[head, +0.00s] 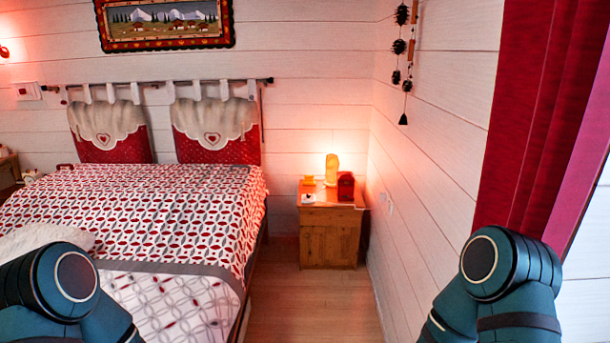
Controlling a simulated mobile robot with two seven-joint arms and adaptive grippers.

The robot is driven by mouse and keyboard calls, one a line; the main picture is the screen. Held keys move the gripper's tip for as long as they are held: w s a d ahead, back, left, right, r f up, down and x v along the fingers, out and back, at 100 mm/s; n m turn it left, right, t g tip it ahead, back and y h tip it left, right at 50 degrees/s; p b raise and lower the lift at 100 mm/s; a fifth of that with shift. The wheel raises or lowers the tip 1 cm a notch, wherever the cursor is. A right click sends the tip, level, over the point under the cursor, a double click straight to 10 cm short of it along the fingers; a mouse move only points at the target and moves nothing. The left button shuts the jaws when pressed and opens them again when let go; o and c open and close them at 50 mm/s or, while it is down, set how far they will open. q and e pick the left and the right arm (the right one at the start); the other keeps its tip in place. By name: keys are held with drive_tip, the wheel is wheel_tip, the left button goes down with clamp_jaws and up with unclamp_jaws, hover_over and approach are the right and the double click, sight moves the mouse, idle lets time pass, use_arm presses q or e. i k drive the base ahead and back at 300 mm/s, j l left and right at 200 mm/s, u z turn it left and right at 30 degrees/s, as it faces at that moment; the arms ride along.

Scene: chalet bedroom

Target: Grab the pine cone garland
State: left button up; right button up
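The pine cone garland (399,47) hangs on the white plank wall at the upper right, past the nightstand. It is a vertical string of dark pine cones with brownish pieces beside it, and a dark cone-shaped end at the bottom. Its top is cut off by the picture edge. Only upper parts of my two arms show, at the lower left and lower right. Neither gripper is in the picture. The garland hangs well away from both arms, with nothing touching it.
A bed (180,215) with a red and white patterned cover fills the left. A wooden nightstand (329,240) with a lit lamp (332,168) stands in the far corner. A red curtain (525,120) hangs at right. Wooden floor (315,305) is clear between bed and right wall.

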sight(399, 47)
drive_tip(key=i+l, duration=0.1)
drive_tip(key=i, duration=0.4)
drive_tip(key=i+l, duration=0.1)
drive_tip(key=i, duration=0.45)
drive_tip(key=i+l+u, duration=0.1)
drive_tip(key=i, duration=0.4)
drive_tip(key=i+l, duration=0.15)
drive_tip(key=i, duration=0.35)
drive_tip(key=i+l, duration=0.15)
drive_tip(key=i, duration=0.35)
drive_tip(key=j+u, duration=0.05)
